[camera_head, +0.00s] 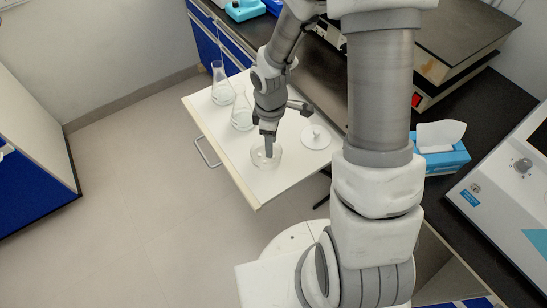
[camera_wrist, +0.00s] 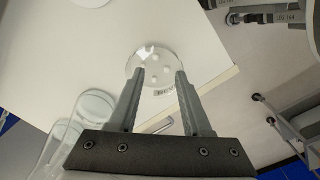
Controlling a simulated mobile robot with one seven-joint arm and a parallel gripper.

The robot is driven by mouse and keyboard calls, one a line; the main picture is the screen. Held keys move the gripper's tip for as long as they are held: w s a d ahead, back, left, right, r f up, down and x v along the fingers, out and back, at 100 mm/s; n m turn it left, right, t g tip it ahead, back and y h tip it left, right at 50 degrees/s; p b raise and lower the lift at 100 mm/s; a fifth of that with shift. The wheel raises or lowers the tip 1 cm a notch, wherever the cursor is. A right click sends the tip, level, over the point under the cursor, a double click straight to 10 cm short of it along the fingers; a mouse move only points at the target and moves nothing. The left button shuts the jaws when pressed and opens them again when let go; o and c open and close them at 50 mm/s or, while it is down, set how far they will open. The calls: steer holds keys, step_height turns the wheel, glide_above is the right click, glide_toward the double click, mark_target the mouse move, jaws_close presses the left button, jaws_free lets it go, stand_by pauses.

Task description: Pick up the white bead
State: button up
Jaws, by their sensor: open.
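Several small white beads (camera_wrist: 167,69) lie apart from each other in a clear round glass dish (camera_wrist: 137,60). The dish also shows on the white board in the head view (camera_head: 278,162), where the beads are hard to make out. My gripper (camera_wrist: 160,73) is open and empty. In the wrist view its two fingertips overlap the near part of the dish, one to each side, with beads between and beyond them. In the head view my gripper (camera_head: 268,152) points down over the dish. I cannot tell how high the fingertips are above the beads.
Two glass flasks (camera_head: 222,93) stand on the white pull-out board (camera_head: 235,160) left of my gripper. A white round plate with a knob (camera_head: 316,138) lies to the right. A blue tissue box (camera_head: 445,160) is on the dark bench. The board's front edge is close to the dish.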

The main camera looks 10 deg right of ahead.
mark_target(274, 157)
steer(key=shift+w+d+f+b, duration=0.15)
steer(key=shift+f+b, duration=0.15)
steer(key=shift+f, duration=1.1)
steer(key=shift+w+d+f+b, duration=0.15)
steer(key=shift+f+b, duration=0.1)
steer(key=shift+f, duration=1.1)
steer(key=shift+a, duration=0.1)
jaws_close()
